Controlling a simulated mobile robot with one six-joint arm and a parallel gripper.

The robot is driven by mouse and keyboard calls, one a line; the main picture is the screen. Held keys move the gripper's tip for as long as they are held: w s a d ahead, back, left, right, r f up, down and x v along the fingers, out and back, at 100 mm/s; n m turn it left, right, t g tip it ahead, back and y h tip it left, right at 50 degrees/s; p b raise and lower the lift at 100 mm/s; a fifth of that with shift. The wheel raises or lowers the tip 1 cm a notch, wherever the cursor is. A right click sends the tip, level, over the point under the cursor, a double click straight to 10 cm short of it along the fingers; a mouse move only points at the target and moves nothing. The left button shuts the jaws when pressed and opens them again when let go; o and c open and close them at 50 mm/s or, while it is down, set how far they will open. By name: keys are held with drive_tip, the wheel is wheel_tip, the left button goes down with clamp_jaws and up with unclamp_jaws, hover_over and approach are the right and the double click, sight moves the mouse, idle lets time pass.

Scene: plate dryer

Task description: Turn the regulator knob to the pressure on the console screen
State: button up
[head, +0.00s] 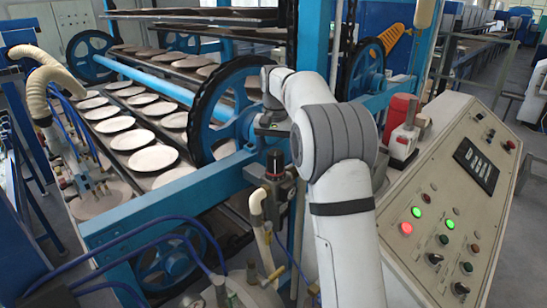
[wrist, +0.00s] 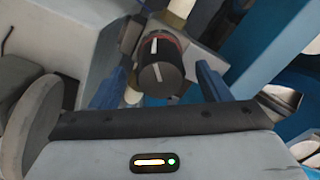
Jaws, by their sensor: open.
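The regulator has a dark round knob (wrist: 160,62) with a white line on its face and a red ring behind it. It also shows in the head view as a dark upright knob (head: 274,163) on the regulator body. My gripper (wrist: 160,78) is open, with one blue finger to the left and one to the right of the knob, and visible space between them and it. In the head view my gripper (head: 271,130) is just above the knob. The console screen (head: 476,166) is a dark panel on the right; its figures are too small to read.
The sloped console (head: 440,215) carries lit red and green lamps and several knobs. The blue dryer frame (head: 165,195) with plates on racks stands at the left. A red and white device (head: 402,130) sits behind my arm. Hoses and a tank (head: 245,290) lie below.

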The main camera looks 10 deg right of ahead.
drive_tip(key=shift+f, duration=1.05)
drive_tip(key=c, duration=0.9)
drive_tip(key=shift+a, duration=0.25)
drive_tip(key=shift+c, duration=0.3)
drive_tip(key=shift+d, duration=0.2)
